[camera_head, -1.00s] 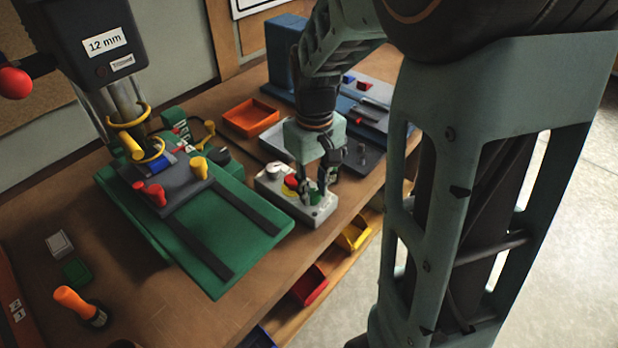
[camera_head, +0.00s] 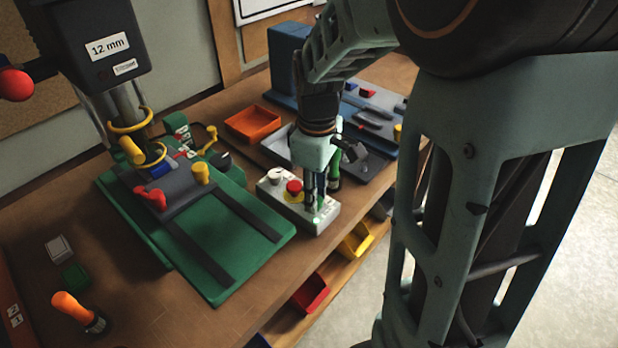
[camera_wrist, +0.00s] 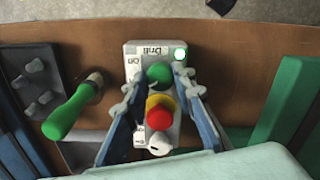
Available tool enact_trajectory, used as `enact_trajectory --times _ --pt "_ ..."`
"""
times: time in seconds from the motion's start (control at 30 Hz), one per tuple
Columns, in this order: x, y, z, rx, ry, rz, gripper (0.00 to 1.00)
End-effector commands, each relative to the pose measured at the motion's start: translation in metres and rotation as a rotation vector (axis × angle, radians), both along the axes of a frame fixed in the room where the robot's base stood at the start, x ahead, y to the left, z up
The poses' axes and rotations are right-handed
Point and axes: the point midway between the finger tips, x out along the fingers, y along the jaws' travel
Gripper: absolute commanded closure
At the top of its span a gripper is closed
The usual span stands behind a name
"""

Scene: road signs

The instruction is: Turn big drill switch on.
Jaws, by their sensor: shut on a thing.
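The control box (camera_head: 325,214) stands on the bench, right of the green drill base. In the wrist view the box (camera_wrist: 132,92) carries a "Drill" label, shown upside down, a green switch knob (camera_wrist: 160,73), a red mushroom button (camera_wrist: 159,117) on a yellow collar and a white knob (camera_wrist: 160,144). A round lamp (camera_wrist: 180,54) glows bright white-green at its end. My gripper (camera_wrist: 160,72) is shut on the green knob, one finger on each side. In the head view my gripper (camera_head: 315,200) points down onto the box. The big drill (camera_head: 108,50) is marked 12 mm.
The green drill base (camera_head: 225,270) with red and yellow clamps lies left of the box. An orange tray (camera_head: 253,123) is behind. Red (camera_head: 309,293) and yellow (camera_head: 355,240) bins sit below the bench edge.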

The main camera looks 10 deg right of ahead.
Motion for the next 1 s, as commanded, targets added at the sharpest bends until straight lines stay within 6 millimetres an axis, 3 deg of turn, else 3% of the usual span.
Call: enact_trajectory --times 0.33,0.37,0.5,0.83,1.0 --pt "0.001 0.000 0.001 0.000 -0.002 0.005 1.00" --pt "0.001 0.000 0.001 0.000 -0.002 0.005 0.73" --pt "0.001 0.000 0.001 0.000 -0.002 0.004 0.58" --pt "0.001 0.000 0.004 0.000 -0.003 0.003 0.58" --pt "0.001 0.000 0.028 0.000 -0.006 0.003 0.58"
